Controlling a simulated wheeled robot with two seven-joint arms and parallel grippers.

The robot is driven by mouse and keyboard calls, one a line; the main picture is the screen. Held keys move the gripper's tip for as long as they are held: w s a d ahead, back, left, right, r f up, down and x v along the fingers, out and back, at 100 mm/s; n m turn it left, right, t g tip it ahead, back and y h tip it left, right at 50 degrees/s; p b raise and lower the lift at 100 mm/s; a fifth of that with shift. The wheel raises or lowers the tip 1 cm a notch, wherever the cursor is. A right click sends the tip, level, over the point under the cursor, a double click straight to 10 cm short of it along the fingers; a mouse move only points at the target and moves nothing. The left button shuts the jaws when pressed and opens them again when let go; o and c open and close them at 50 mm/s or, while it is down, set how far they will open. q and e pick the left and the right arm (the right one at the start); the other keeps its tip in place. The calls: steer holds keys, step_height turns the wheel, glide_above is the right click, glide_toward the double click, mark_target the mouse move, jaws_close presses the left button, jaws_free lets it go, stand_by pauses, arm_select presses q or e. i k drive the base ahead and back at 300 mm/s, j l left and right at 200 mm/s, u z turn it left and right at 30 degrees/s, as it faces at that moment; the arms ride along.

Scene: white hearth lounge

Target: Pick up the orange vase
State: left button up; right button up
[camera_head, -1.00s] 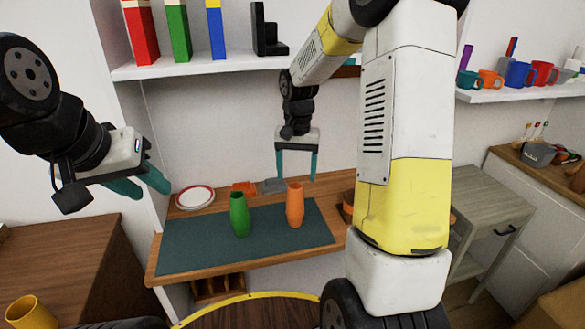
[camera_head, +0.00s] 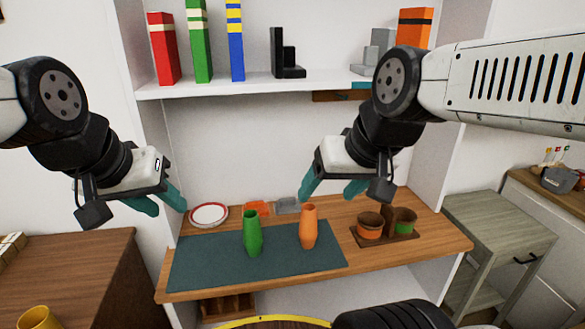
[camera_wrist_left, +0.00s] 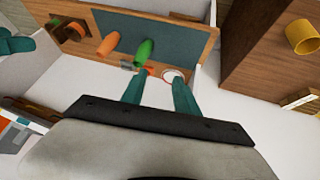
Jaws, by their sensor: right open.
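The orange vase (camera_head: 308,228) stands upright on a dark green mat (camera_head: 205,262) on the wooden desk. A green vase (camera_head: 252,233) stands to its left on the same mat. My right gripper (camera_head: 332,190) is open and empty, above and slightly behind the orange vase, apart from it. My left gripper (camera_head: 160,202) is open and empty, up at the left, away from both vases. In the left wrist view the left fingers (camera_wrist_left: 160,92) are spread, with the orange vase (camera_wrist_left: 107,45) and green vase (camera_wrist_left: 143,52) beyond them.
A red-rimmed plate (camera_head: 208,215), an orange item (camera_head: 257,208) and a grey item (camera_head: 288,205) lie behind the mat. A wooden tray with pots (camera_head: 385,238) is at the right. A shelf (camera_head: 210,86) with books hangs above. A yellow cup (camera_head: 38,318) stands at lower left.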

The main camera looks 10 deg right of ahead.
mark_target(308, 232)
steer(key=k+l+u, duration=0.15)
steer(key=l+u, duration=0.2)
steer(key=k+l+u, duration=0.15)
steer(key=u, duration=0.25)
steer(key=k+l+u, duration=0.2)
steer(key=u, duration=0.15)
steer(key=l, duration=0.15)
